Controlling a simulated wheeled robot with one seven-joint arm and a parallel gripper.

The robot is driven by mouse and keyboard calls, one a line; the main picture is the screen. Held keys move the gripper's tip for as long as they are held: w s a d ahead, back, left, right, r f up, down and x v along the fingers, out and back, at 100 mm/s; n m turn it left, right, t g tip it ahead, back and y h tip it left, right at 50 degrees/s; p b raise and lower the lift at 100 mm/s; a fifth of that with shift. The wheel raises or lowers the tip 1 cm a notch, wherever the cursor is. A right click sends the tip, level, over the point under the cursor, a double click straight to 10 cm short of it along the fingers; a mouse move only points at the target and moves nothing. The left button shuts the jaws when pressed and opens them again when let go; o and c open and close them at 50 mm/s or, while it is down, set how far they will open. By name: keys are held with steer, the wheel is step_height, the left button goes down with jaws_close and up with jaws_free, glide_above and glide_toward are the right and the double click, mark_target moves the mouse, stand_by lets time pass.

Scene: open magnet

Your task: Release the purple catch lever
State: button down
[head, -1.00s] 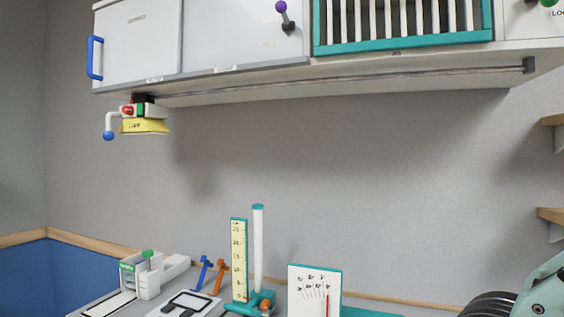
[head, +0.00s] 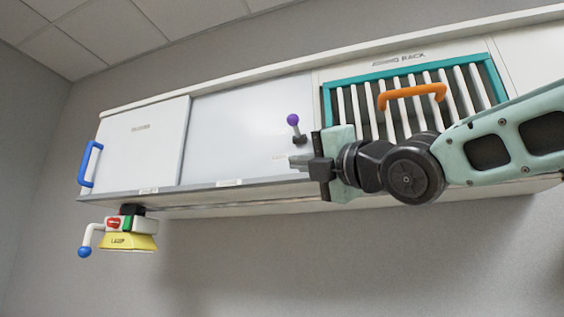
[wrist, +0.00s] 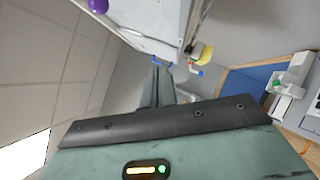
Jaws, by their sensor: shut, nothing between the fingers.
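The purple catch lever (head: 294,121) has a round purple knob on a short dark stem and base. It sits on the front of the white wall cabinet, at the right end of the sliding panel (head: 240,125). In the wrist view the purple knob (wrist: 97,5) shows at the top left edge, partly cut off. My gripper (head: 299,163) is shut and empty. In the head view its fingers point left, just below the lever's base, apart from the knob. In the wrist view the closed fingers (wrist: 158,85) point up the picture, with the knob to their upper left.
A teal-framed rack with white bars and an orange handle (head: 412,92) is behind my arm on the right. A blue handle (head: 88,165) is on the left door. A yellow lamp (head: 128,242) with a blue-tipped crank hangs below the cabinet. Open air lies below.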

mark_target(295, 126)
steer(key=w+a+r+n+y+p, duration=0.2)
steer(key=w+r+p, duration=0.4)
steer(key=r+p, duration=0.3)
steer(key=shift+w+r+n+p, duration=0.15)
steer(key=shift+r+n+p, duration=0.35)
steer(key=shift+r, duration=0.45)
